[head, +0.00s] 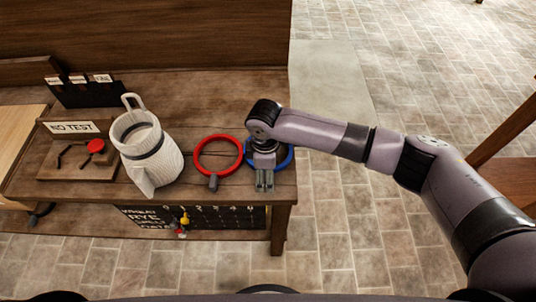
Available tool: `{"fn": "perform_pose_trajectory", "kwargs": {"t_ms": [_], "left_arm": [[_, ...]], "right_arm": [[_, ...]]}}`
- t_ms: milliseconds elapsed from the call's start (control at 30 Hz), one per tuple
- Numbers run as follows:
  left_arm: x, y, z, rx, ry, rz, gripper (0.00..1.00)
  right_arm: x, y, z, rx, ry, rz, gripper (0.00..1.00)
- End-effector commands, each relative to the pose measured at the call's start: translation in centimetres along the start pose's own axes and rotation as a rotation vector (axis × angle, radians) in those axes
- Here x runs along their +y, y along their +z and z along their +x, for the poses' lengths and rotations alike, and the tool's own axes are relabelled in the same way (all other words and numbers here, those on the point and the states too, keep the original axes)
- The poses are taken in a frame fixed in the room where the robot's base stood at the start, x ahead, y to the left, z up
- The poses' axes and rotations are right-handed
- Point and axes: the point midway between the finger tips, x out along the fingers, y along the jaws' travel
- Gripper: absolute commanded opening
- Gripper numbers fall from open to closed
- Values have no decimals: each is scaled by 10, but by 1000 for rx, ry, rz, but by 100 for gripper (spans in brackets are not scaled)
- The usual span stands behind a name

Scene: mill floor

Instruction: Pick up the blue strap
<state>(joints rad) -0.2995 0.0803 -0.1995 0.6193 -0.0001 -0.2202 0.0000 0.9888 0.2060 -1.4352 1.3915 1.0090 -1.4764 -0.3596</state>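The blue strap (288,157) is a ring near the right end of the wooden bench. Its right side shows, while my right gripper and wrist hide much of its left and front. My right gripper (264,187) points down over the front of the ring. Its two fingers are close together, and I cannot tell whether anything is between them or whether they touch the strap. My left gripper is not in view.
A red ring strap (199,146) with a grey buckle lies just left of the blue one. A pale ribbed jug (166,168) stands further left, beside a "NO TEST" board (72,128). The wooden bench (220,85) is clear at the back. Stone floor (350,240) lies right.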

Motion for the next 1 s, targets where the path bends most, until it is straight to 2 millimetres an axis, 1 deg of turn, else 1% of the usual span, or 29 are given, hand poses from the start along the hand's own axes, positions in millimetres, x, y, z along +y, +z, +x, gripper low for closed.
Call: {"fn": "perform_pose_trajectory", "kwargs": {"t_ms": [33,67,767,1000], "left_arm": [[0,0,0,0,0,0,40],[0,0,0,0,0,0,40],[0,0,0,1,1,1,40],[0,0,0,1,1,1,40]], "right_arm": [[0,0,0,0,0,0,66],[0,0,0,0,0,0,64],[0,0,-1,0,0,1,17],[0,0,-1,1,0,1,17]]}}
